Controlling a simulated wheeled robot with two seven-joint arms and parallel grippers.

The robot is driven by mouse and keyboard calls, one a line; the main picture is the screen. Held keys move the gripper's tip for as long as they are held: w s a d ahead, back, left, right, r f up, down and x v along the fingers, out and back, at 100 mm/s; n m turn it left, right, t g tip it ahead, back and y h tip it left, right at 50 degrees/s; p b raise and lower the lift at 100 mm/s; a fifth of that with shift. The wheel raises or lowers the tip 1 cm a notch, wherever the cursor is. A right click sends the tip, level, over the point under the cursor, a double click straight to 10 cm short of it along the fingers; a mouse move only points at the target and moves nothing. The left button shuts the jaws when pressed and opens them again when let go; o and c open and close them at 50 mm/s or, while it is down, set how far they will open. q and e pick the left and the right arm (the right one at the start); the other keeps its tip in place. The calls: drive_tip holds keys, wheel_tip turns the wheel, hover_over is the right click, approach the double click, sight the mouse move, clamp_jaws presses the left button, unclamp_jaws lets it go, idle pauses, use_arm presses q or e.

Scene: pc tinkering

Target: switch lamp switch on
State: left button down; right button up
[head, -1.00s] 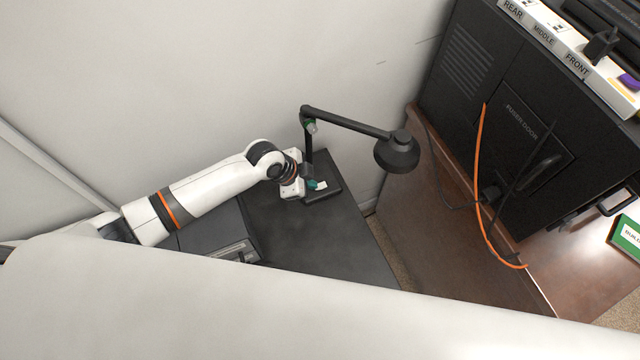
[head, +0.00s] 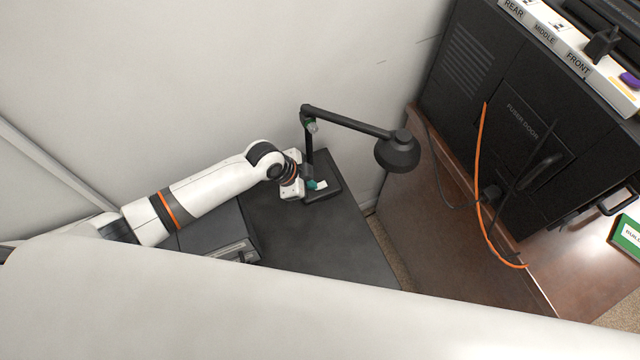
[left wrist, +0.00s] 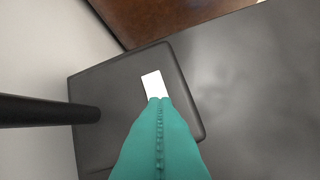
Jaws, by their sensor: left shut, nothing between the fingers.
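The black desk lamp (head: 397,150) stands on the dark cabinet top, with its jointed arm reaching right and its shade at the end. A white switch (head: 321,184) sits on the lamp's base (head: 337,190). In the left wrist view the white switch (left wrist: 153,84) lies on the dark base (left wrist: 110,83), with the lamp post (left wrist: 50,110) at left. My left gripper (head: 312,185) has green fingers, shut and empty. In the left wrist view its fingertips (left wrist: 159,99) overlap the switch's near end; I cannot tell whether they touch it. My right gripper is not in view.
The dark cabinet top (head: 320,240) is clear in front of the lamp. A brown wooden table (head: 420,210) stands to the right, with a large black machine (head: 510,110) and an orange cable (head: 480,200). The white wall (head: 200,80) is close behind.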

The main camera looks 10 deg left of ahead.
use_arm(q)
drive_tip(key=shift+d+f, duration=0.1)
drive_tip(key=shift+f, duration=0.05)
wheel_tip(320, 180, up, 6)
drive_tip(key=p, duration=0.5)
drive_tip(key=shift+p, duration=0.4)
wheel_tip(320, 180, up, 11)
drive_tip(key=b, duration=0.1)
hover_over(310, 191)
drive_tip(key=s+a, duration=0.3)
drive_tip(key=a, duration=0.2)
drive_tip(key=shift+s+f, duration=0.1)
drive_tip(key=shift+f, duration=0.1)
drive_tip(key=shift+d, duration=0.1)
